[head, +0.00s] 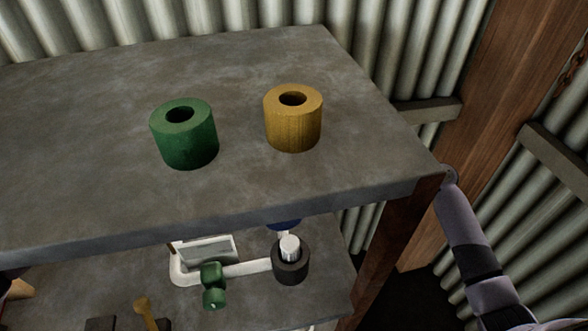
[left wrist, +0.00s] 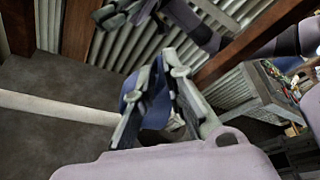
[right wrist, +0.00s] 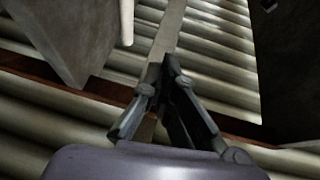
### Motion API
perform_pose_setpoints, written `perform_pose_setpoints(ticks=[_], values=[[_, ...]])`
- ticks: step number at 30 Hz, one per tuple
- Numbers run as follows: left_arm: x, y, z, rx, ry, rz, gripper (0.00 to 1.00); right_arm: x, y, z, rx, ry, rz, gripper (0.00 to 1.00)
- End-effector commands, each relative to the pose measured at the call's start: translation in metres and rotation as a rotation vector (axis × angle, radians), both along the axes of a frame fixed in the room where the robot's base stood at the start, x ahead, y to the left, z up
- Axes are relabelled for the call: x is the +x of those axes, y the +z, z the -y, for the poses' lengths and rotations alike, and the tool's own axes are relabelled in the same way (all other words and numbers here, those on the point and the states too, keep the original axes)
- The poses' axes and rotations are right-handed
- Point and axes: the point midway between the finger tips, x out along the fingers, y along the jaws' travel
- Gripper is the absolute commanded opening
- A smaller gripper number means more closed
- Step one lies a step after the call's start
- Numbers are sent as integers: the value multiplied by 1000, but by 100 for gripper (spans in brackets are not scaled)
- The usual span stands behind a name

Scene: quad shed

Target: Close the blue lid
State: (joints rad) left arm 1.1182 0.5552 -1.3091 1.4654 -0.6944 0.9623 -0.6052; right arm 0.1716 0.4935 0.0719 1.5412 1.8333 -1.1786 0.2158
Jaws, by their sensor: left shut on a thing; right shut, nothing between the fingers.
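A blue piece (head: 284,224), which looks like the blue lid, shows only as a sliver under the upper shelf's front edge in the head view. Below it are a dark ring-shaped piece (head: 291,266) and a pale metal piece (head: 290,246). In the left wrist view my left gripper (left wrist: 167,65) is shut on the blue lid (left wrist: 154,108), partly hidden by the fingers. Whether the lid is open or closed cannot be told. My right gripper (right wrist: 167,62) is shut and empty in the right wrist view, away from the lid.
A white pipe (head: 245,269) with a green valve (head: 212,285) lies on the lower shelf. Green (head: 186,140) and yellow (head: 292,125) hollow cylinders stand on the upper shelf (head: 90,110). A wooden post (head: 445,150) and corrugated wall stand to the right.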

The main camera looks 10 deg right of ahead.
Motion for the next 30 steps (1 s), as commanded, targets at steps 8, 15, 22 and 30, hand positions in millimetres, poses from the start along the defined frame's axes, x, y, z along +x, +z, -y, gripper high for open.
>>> perform_pose_setpoints(ticks=[8, 15, 22, 30], values=[[-2, -2, 0, 3, -4, -6, 0, -28, 65, -24, 127, 163, 50, 0], [-2, -2, 0, 3, -4, -6, 0, -17, 67, -58, 131, 168, 53, 0], [-2, -2, 0, 3, -4, -6, 0, 1, 67, -105, 130, 166, 53, 0], [-2, -2, 0, 3, -3, -6, 0, -25, 64, -115, 126, 163, 50, 0]])
